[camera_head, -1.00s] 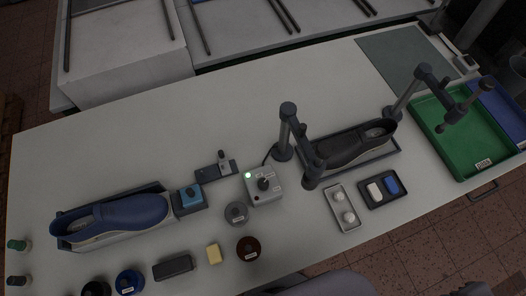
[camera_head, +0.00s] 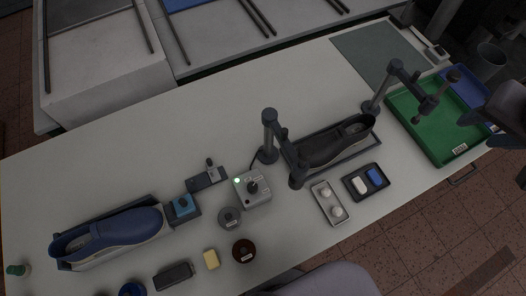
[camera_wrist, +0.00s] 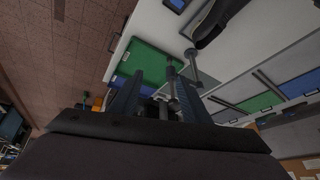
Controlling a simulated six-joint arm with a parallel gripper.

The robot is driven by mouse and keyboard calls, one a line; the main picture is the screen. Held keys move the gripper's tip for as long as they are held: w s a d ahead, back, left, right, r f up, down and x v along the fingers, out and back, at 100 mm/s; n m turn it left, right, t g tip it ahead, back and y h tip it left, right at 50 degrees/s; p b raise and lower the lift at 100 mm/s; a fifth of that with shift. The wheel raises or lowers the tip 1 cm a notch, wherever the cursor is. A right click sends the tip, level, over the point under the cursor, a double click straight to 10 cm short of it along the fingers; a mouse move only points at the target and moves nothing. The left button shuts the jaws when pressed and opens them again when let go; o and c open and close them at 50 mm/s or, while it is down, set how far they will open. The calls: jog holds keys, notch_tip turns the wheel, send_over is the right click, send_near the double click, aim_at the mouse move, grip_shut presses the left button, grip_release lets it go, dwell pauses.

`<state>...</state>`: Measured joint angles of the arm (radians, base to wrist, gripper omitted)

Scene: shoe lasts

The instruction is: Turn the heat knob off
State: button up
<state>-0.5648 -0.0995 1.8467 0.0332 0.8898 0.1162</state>
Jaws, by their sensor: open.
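The heat knob (camera_head: 253,187) is a small dark knob on top of a light grey control box (camera_head: 259,201) near the middle of the table. Which way the knob points is too small to tell. My gripper (camera_head: 476,131) shows at the right edge of the head view, by the green tray and far to the right of the knob. In the wrist view my gripper (camera_wrist: 160,92) is open, its two fingers apart with nothing held between them. The knob is not visible there.
Dark posts with arms (camera_head: 272,135) stand just right of the box, around a black shoe (camera_head: 335,145) in a tray. A grey round tin (camera_head: 229,217) and a clamp-like tool (camera_head: 208,178) lie close left. The green tray (camera_head: 440,150) is at right. The table behind is clear.

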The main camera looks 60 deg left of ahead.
jog(key=s+a+r+n+y+b, duration=0.1)
jog(key=s+a+r+n+y, duration=0.15)
jog(key=s+a+r, duration=0.55)
jog(key=s+a+r+n+y+b, duration=0.2)
jog(key=s+a+r+y, duration=0.15)
jog(key=a+r, duration=0.7)
jog(key=g+h+b, duration=0.5)
jog(key=h+b, duration=0.4)
jog(key=b, duration=0.6)
send_over(252, 187)
jog(key=f, duration=4.4)
jog(key=shift+w+a+f, duration=0.15)
jog(key=shift+a+f, duration=0.1)
jog(key=shift+d+f+m, duration=0.25)
jog(key=shift+d+f, duration=0.05)
jog(key=shift+f, duration=3.65)
jog(key=shift+p, duration=0.3)
jog(key=c, duration=1)
